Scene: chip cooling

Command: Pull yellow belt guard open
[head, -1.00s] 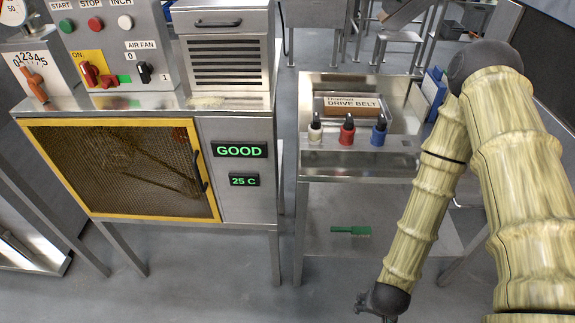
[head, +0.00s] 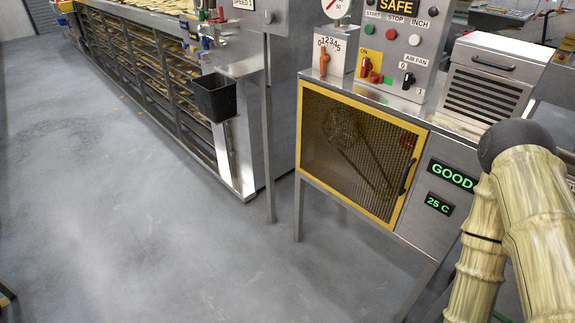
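The yellow belt guard (head: 325,183) is a yellow-framed mesh panel on the front of the steel machine, right of centre in the head view. It appears shut flat against the machine. A dark handle (head: 408,177) stands upright near its right edge. Behind the mesh I see a round pulley and a belt. My arm is at the right edge of the view, to the right of the guard. My gripper is out of the picture.
Above the guard are an orange lever (head: 324,60), red switch and a control panel (head: 402,38) reading SAFE. A display (head: 452,176) reads GOOD. A long rack (head: 150,75) with a black bin (head: 214,97) stands left. The floor in front is clear.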

